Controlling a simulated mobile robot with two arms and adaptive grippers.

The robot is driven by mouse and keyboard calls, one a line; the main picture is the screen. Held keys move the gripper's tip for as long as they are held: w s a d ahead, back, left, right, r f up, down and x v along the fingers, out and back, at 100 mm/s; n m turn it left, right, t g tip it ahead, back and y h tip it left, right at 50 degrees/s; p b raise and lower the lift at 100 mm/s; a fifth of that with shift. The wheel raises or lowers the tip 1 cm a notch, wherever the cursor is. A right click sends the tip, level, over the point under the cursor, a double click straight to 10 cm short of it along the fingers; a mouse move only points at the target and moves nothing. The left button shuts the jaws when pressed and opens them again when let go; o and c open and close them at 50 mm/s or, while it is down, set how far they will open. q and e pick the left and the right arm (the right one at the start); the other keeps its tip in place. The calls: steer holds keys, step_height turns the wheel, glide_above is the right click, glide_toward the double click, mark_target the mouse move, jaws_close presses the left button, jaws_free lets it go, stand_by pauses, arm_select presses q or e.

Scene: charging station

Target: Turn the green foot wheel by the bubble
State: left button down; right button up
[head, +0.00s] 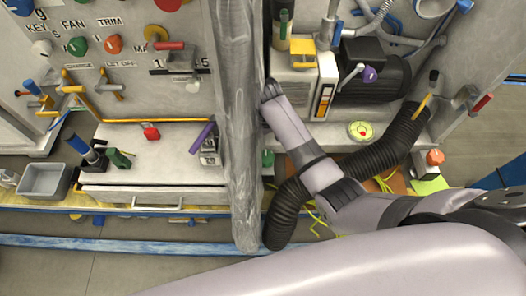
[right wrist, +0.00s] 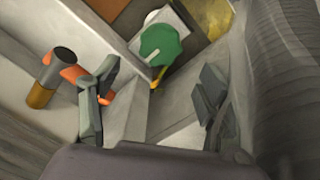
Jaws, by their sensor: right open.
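The green foot wheel (right wrist: 160,42) shows in the right wrist view, ahead of my right gripper (right wrist: 158,78). That gripper is open, its two fingers spread apart on either side below the wheel, with nothing between them. A small green knob (head: 268,158), which looks like this wheel, shows in the head view beside the grey post. My left gripper is out of view.
A wrapped grey post (head: 243,130) stands just left of my right arm. A black ribbed hose (head: 370,160) curves behind the arm. An orange knob (head: 435,157) is at the right. In the wrist view an orange-and-grey handle (right wrist: 65,68) is near the left finger.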

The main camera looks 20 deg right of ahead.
mark_target(265, 156)
step_height(265, 156, down, 7)
steer(key=shift+f+b, duration=0.15)
steer(key=shift+b, duration=0.15)
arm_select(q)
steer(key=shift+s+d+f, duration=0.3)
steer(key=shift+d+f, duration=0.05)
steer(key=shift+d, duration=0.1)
arm_select(e)
steer(key=shift+c, duration=0.5)
steer(key=c, duration=1)
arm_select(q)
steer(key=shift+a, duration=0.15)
arm_select(e)
steer(key=shift+c, duration=0.2)
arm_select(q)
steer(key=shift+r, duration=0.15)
